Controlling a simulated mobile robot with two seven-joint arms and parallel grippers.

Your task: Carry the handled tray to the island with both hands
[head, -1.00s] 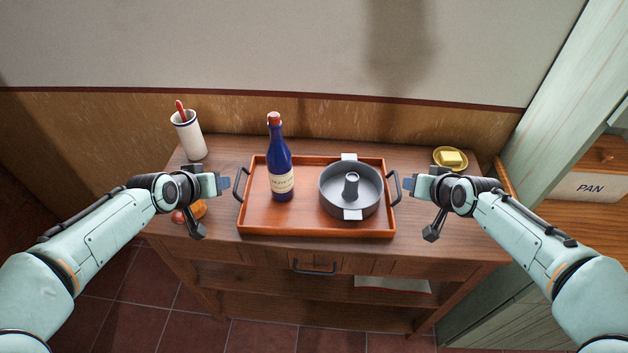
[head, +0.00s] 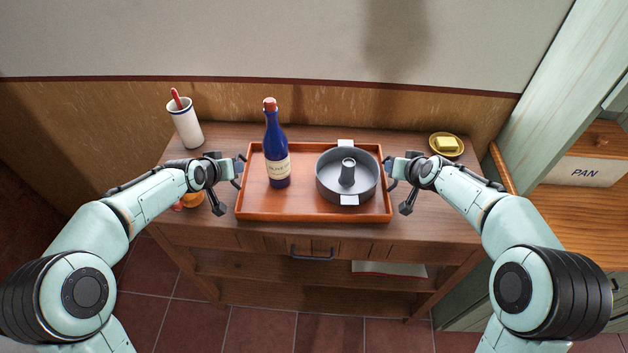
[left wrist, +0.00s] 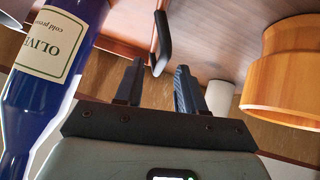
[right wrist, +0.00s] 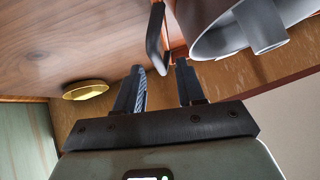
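The reddish-brown tray (head: 300,207) lies flat on a wooden side table, with a dark handle at each end. It carries a blue olive oil bottle (head: 277,150), upright at left, and a grey ring cake pan (head: 333,185) at right. My left gripper (head: 238,168) is at the left handle; in the left wrist view its fingers (left wrist: 160,66) are apart, with the handle (left wrist: 162,42) at the gap between the tips. My right gripper (head: 391,170) is at the right handle; in the right wrist view its fingers (right wrist: 159,66) are apart, with the handle (right wrist: 155,40) at their tips.
A white cup with a red-handled tool (head: 186,124) stands at the table's back left. A yellow butter dish (head: 446,145) sits at the back right. Orange and red items (head: 192,201) are partly hidden behind my left gripper. A shelf labelled PAN (head: 584,172) is at right.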

